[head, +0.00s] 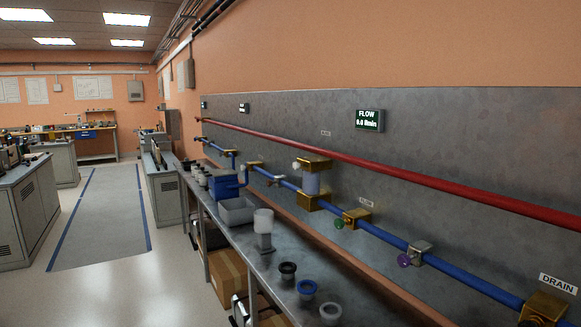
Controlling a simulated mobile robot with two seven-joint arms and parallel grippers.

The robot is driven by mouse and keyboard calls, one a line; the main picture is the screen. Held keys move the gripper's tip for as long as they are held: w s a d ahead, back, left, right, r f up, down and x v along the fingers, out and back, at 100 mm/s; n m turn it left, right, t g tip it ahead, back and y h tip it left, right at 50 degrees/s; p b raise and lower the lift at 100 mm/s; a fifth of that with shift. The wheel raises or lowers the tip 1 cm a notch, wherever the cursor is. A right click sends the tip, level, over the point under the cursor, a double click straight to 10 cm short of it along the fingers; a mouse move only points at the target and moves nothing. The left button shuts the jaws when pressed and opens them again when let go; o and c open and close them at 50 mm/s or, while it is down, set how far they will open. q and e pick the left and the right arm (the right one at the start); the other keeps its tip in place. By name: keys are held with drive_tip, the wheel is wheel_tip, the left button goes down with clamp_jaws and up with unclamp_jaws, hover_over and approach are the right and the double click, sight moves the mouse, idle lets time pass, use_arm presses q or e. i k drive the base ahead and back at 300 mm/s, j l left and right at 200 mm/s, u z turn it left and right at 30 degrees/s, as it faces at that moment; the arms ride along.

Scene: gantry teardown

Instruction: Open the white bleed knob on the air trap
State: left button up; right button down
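A clear, bluish cylinder with brass blocks at its top and bottom, which looks like the air trap (311,184), sits on the blue pipe against the grey wall panel. A small white knob (297,165) sticks out at the left of its upper brass block. The knob is too small to tell how far it is turned. Neither of my grippers shows in the head view.
A blue pipe (385,236) carries a green knob (339,223) and a purple knob (404,260). A red pipe (400,171) runs above. The bench (330,275) below holds cups, a grey bin (236,212) and a blue container (225,187). Open floor (180,270) lies left.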

sight(296, 165)
drive_tip(key=i+j+z, duration=0.1)
drive_tip(key=j, duration=0.3)
drive_tip(key=i+j, duration=0.15)
drive_tip(key=j, duration=0.25)
drive_tip(key=i+j+z, duration=0.15)
drive_tip(key=j, duration=0.3)
drive_tip(key=i+j+z, duration=0.1)
drive_tip(key=j, duration=0.3)
drive_tip(key=i+j, duration=0.1)
drive_tip(key=j, duration=0.35)
drive_tip(key=z, duration=0.05)
